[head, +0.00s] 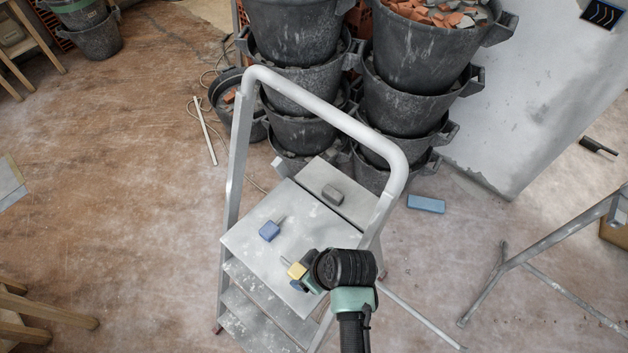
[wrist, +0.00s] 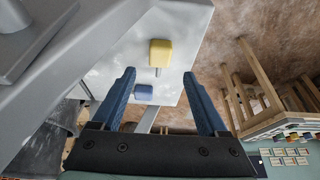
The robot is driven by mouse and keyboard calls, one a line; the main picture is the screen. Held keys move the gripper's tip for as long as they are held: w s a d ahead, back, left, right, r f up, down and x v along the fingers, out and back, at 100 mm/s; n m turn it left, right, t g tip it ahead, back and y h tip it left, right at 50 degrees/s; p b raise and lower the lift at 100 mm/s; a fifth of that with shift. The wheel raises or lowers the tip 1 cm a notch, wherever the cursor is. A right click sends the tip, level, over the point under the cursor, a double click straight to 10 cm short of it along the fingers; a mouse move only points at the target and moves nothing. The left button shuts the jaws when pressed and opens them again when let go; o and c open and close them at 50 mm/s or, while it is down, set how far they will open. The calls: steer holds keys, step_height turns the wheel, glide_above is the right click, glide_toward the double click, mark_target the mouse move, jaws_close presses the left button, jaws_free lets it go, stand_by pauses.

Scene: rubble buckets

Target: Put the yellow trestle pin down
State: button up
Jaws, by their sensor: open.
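The yellow trestle pin (head: 297,271) has a block-shaped yellow head and a thin metal shank. It appears to lie on the top platform (head: 262,240) of a grey stepladder, near the platform's front right edge. In the wrist view the yellow pin (wrist: 160,52) shows just beyond the fingertips, apart from both fingers. My gripper (wrist: 160,75) is open, with blue fingers spread and nothing held. In the head view my gripper (head: 304,284) is right beside the yellow head, and my wrist hides part of the fingers.
A blue pin (head: 269,231) and a grey block (head: 332,194) lie on the stepladder top. The ladder's hoop rail (head: 335,113) rises around the platform. Stacked black buckets (head: 305,85) stand behind. A blue block (head: 426,203) lies on the floor to the right. The left floor is mostly clear.

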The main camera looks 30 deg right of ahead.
steer(key=v, duration=0.4)
steer(key=shift+s+d+r, duration=0.1)
steer(key=shift+s+r, duration=0.05)
steer(key=shift+r, duration=0.2)
